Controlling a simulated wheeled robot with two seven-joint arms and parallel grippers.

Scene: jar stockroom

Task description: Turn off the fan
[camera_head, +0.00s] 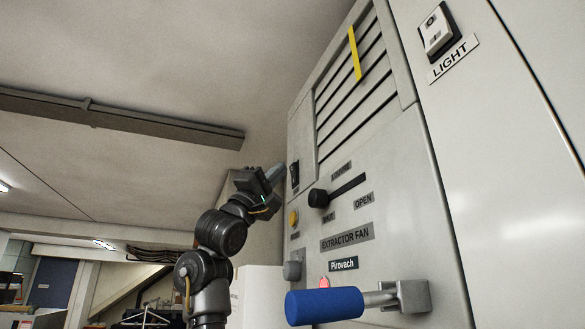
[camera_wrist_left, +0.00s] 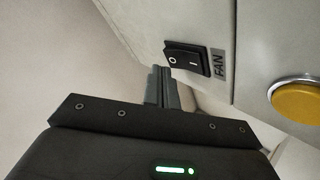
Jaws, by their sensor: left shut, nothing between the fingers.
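The fan switch (camera_wrist_left: 187,58) is a black rocker marked O and I, beside a FAN label (camera_wrist_left: 218,63) in the left wrist view. In the head view the switch (camera_head: 294,174) sits on the left part of the extractor fan panel (camera_head: 405,215). My left gripper (camera_head: 277,173) is shut and empty, its tips close to the switch. In the wrist view its fingertips (camera_wrist_left: 161,70) are near the O end; I cannot tell whether they touch. Which side of the rocker is pressed is unclear. My right gripper is not in view.
A yellow button (camera_head: 293,218) is below the switch. A slider knob (camera_head: 318,198) and a blue-gripped handle (camera_head: 323,305) stick out of the panel. A yellow strip (camera_head: 355,53) lies across the vent slats. A LIGHT switch (camera_head: 438,32) is at upper right.

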